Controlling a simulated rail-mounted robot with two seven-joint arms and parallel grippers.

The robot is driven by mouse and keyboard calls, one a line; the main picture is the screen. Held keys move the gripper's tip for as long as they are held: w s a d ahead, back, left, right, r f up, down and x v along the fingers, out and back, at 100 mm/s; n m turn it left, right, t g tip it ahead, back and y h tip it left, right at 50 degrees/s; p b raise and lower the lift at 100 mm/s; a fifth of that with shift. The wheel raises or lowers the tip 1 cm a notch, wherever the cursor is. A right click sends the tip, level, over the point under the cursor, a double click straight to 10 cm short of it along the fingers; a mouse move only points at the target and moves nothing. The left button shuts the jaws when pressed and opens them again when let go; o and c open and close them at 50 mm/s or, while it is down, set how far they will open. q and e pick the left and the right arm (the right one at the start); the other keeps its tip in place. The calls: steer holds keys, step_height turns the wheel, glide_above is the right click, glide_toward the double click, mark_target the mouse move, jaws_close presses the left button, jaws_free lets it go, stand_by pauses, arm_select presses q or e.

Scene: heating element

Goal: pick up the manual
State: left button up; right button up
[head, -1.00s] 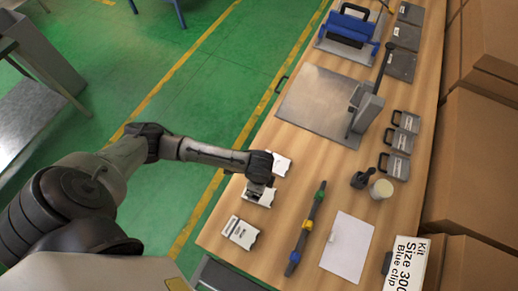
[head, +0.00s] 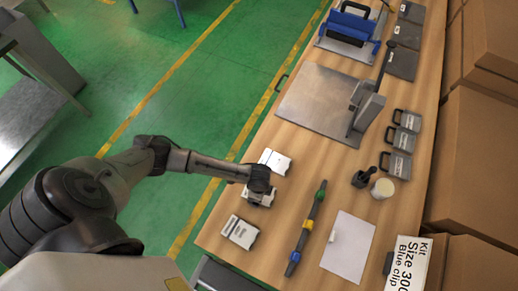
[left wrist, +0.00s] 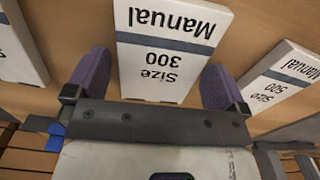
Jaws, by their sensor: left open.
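Three white manuals lie in a row at the near left edge of the wooden table. In the head view one manual (head: 275,161) is behind my left gripper, one (head: 239,232) is in front, and the middle manual (head: 262,200) is partly hidden under the gripper. In the left wrist view the middle manual (left wrist: 165,50) reads "Manual Size 300", upside down. My left gripper (left wrist: 157,88) is open, with one purple finger on each side of this manual's near end. I cannot tell how far the fingers reach down. My right gripper is in neither view.
A multicoloured bar (head: 307,228) and a white sheet (head: 348,246) lie right of the manuals. A metal plate with a lever press (head: 320,103) stands further back. A cup (head: 382,188) and a labelled kit box (head: 408,263) are at the right.

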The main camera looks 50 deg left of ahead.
arm_select(q)
steer(key=shift+f, duration=0.2)
steer(key=shift+c, duration=0.2)
steer(key=c, duration=0.7)
steer(key=shift+c, duration=0.2)
